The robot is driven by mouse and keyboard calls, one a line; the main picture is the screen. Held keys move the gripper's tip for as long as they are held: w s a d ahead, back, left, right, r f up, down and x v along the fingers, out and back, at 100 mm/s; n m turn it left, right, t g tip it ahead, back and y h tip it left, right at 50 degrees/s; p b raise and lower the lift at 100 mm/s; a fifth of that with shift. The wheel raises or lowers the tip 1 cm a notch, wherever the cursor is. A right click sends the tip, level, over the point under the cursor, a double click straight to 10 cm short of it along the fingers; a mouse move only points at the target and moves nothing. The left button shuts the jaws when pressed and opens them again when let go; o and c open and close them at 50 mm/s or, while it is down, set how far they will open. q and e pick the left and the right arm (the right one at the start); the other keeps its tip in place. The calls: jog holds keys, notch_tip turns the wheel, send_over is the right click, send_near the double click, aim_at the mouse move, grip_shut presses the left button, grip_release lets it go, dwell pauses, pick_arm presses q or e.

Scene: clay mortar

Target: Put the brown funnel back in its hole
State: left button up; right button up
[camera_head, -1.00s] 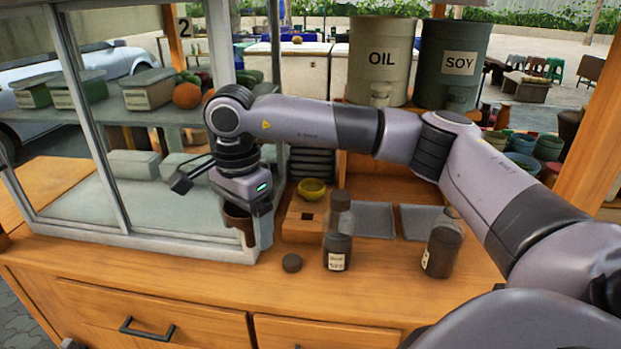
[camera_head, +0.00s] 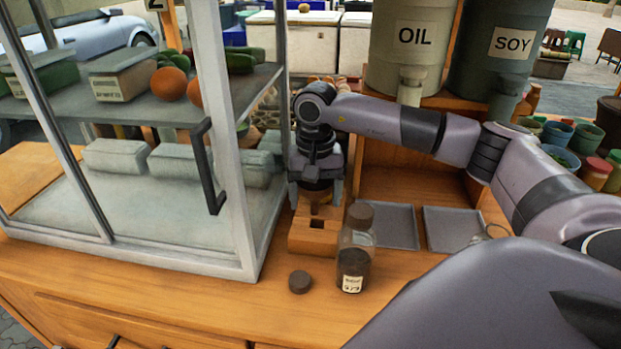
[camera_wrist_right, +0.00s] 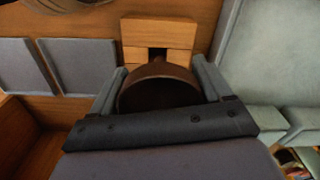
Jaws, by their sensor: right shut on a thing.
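My right gripper (camera_head: 317,192) points down over the back part of the small wooden block (camera_head: 313,236). In the right wrist view, its two fingers (camera_wrist_right: 160,88) are shut on the brown funnel (camera_wrist_right: 158,96), whose wide round mouth shows between them. The block (camera_wrist_right: 185,34) shows just beyond the funnel there, with one dark square hole (camera_wrist_right: 158,53) uncovered. In the head view the gripper largely hides the funnel, and a yellowish surface shows low between the fingers. I cannot tell whether the funnel touches the block. My left gripper is out of view.
A glass cabinet (camera_head: 232,150) with a dark handle (camera_head: 207,168) stands close on the left. A labelled jar (camera_head: 355,250) and a dark round lid (camera_head: 299,282) are in front. Grey trays (camera_head: 452,228) lie to the right; OIL (camera_head: 412,50) and SOY (camera_head: 510,50) containers stand behind.

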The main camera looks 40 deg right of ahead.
aim_at(320, 218)
jog(key=shift+w+d+r+n, duration=0.2)
jog(key=shift+d+n, duration=0.1)
jog(key=shift+d, duration=0.35)
jog(key=shift+f, duration=0.2)
jog(key=shift+f+b, duration=1.5)
jog(key=shift+f, duration=0.35)
jog(key=shift+f+b, duration=0.35)
jog(key=shift+f, duration=0.1)
jog(key=shift+f+b, duration=0.55)
jog(key=shift+f, duration=0.2)
jog(key=shift+f, duration=0.1)
